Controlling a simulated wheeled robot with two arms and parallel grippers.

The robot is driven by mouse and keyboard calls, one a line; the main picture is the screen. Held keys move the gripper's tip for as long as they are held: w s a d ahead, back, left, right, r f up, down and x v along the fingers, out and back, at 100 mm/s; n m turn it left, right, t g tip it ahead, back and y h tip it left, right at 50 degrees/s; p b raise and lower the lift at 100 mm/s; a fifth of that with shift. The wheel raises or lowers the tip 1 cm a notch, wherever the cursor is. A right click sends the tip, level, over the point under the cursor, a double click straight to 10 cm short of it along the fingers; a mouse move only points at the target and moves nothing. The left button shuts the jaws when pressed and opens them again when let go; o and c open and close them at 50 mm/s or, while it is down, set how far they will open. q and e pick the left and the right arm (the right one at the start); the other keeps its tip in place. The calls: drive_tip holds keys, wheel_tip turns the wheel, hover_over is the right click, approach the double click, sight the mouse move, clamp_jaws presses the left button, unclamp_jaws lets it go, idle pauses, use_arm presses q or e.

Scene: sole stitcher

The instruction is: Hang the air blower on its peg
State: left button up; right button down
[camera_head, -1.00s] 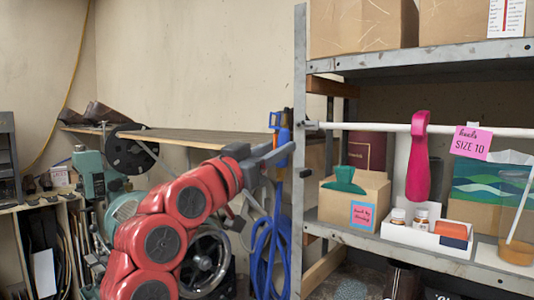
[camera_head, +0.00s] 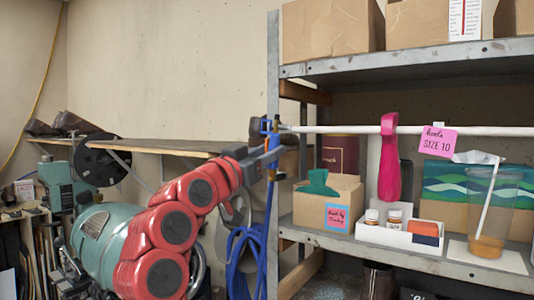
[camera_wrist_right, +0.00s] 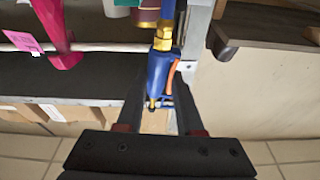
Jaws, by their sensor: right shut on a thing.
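The air blower is blue with a brass fitting and an orange trigger. It shows in the right wrist view (camera_wrist_right: 157,76) between my gripper fingers, and in the head view (camera_head: 266,127) just above the fingertips, in front of the grey shelf post. My right gripper (camera_head: 270,159) is shut on it; its fingers also show in the right wrist view (camera_wrist_right: 160,104). A blue hose (camera_head: 240,255) hangs in loops below. I cannot make out the peg clearly in either view. My left gripper is not in view.
The metal shelf post (camera_head: 272,215) stands close to the gripper. A white rod (camera_head: 340,130) crosses the shelf with a pink shoehorn (camera_head: 389,165) hanging from it. A cardboard box (camera_head: 310,205) and a white tray (camera_head: 400,238) sit below. A wooden ledge (camera_head: 175,146) lies to the left.

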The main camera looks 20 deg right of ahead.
idle(0.4)
drive_tip(key=shift+w+d+n+b, duration=0.15)
drive_tip(key=shift+d+n+b, duration=0.15)
drive_tip(key=shift+d+b, duration=0.2)
drive_tip(key=shift+w+d+r+n+b, duration=0.1)
drive_tip(key=shift+w+d+n+b, duration=0.1)
drive_tip(key=shift+d+n+b, duration=0.25)
drive_tip(key=shift+d+r+t+p, duration=0.1)
drive_tip(key=shift+t+p, duration=0.2)
drive_tip(key=shift+p, duration=0.2)
idle(0.7)
drive_tip(key=shift+w+d+p, duration=0.3)
drive_tip(key=shift+w+d, duration=0.6)
drive_tip(key=shift+d, duration=0.2)
idle(1.0)
drive_tip(key=shift+w+d+f, duration=0.1)
drive_tip(key=shift+d+f, duration=0.05)
drive_tip(key=shift+f, duration=0.4)
idle(0.5)
